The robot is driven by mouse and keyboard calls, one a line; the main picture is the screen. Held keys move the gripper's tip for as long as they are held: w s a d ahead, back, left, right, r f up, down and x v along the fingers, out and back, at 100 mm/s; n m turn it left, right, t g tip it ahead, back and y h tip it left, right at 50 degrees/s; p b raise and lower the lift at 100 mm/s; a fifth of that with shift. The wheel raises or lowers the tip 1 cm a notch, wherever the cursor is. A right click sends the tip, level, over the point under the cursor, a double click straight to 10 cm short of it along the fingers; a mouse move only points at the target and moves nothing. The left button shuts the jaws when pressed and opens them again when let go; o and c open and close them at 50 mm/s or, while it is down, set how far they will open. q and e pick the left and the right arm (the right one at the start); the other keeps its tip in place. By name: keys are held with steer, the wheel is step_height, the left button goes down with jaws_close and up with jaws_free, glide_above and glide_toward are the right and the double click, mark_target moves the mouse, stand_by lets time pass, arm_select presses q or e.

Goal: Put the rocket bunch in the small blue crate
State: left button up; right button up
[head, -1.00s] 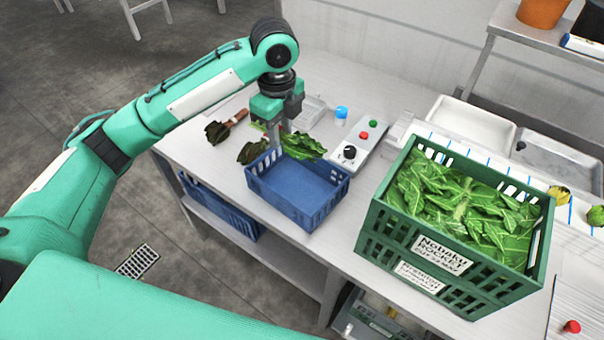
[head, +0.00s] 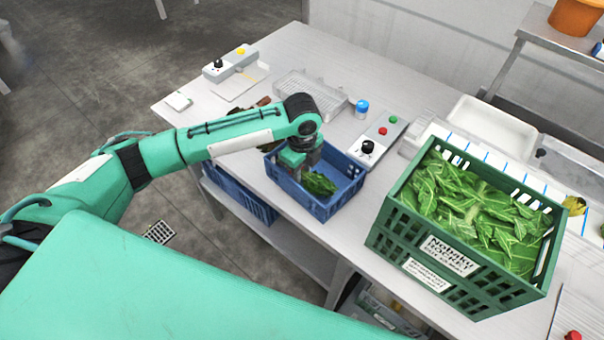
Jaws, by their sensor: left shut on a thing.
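The small blue crate (head: 322,209) stands on the bench left of the big green crate. A leafy green rocket bunch (head: 320,184) is inside it, low down near the crate floor. My left gripper (head: 299,173) reaches down into the crate and is shut on the bunch. The gripper and wrist cover the bunch's near-left end, and I cannot tell whether the leaves touch the floor. My right gripper is out of view.
The green crate (head: 452,289), full of leaves, stands to the right. A wire tray (head: 308,90) lies further back. My arm partly hides other bunches (head: 263,101).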

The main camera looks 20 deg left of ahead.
arm_select(q)
step_height(320, 180, down, 3)
steer(key=shift+r, duration=0.15)
steer(key=shift+f, duration=0.2)
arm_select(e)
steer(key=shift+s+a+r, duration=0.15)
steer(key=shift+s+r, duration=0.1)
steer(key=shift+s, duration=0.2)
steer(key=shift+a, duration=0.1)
arm_select(q)
steer(key=o, duration=0.8)
steer(key=shift+f, duration=0.1)
